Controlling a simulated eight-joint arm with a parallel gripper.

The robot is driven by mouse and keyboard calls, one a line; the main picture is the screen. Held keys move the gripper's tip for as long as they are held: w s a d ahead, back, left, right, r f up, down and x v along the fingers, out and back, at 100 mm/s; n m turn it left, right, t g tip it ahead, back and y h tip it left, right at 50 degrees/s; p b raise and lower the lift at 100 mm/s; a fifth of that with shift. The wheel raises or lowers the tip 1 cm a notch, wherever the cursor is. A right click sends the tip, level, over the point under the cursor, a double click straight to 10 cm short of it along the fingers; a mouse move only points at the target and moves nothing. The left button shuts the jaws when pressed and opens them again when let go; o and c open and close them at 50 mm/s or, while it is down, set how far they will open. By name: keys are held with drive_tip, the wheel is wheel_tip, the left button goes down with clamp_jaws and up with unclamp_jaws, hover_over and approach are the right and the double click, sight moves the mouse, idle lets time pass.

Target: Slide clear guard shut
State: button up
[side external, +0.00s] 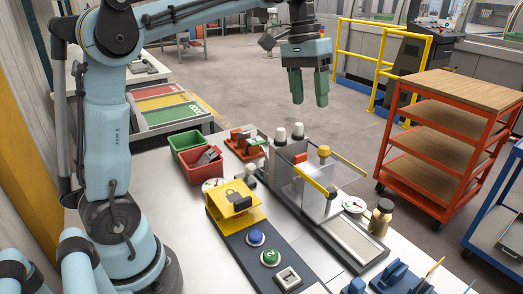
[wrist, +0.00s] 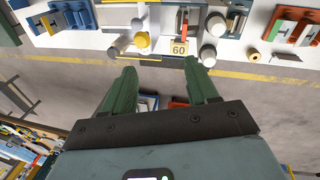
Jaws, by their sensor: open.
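The clear guard (side external: 310,198) is a see-through panel with a yellow-and-black bar (side external: 313,182) along its top. It stands upright on the long grey fixture on the bench, in the side external view. A bare pale strip (side external: 352,240) of the fixture lies in front of it. I cannot clearly make out the panel in the wrist view. My gripper (side external: 308,88) has two green fingers, apart and empty. It hangs above and behind the fixture, touching nothing. Both fingers also show in the wrist view.
A yellow knob (side external: 323,151) and white-capped posts (side external: 280,135) rise from the fixture. A brass jar (side external: 381,218) stands at its right. An orange shelf cart (side external: 450,125) stands beyond the bench.

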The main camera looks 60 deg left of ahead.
sight(323, 146)
drive_tip(key=d+f, duration=0.1)
drive_tip(key=f, duration=0.2)
drive_tip(key=d+f, duration=0.2)
drive_tip(key=f, duration=0.2)
drive_tip(key=d+f, duration=0.2)
drive_tip(key=f, duration=0.1)
drive_tip(key=shift+w+d+f, duration=0.15)
drive_tip(key=shift+w+f, duration=0.15)
drive_tip(key=shift+f, duration=0.05)
clamp_jaws()
idle(0.3)
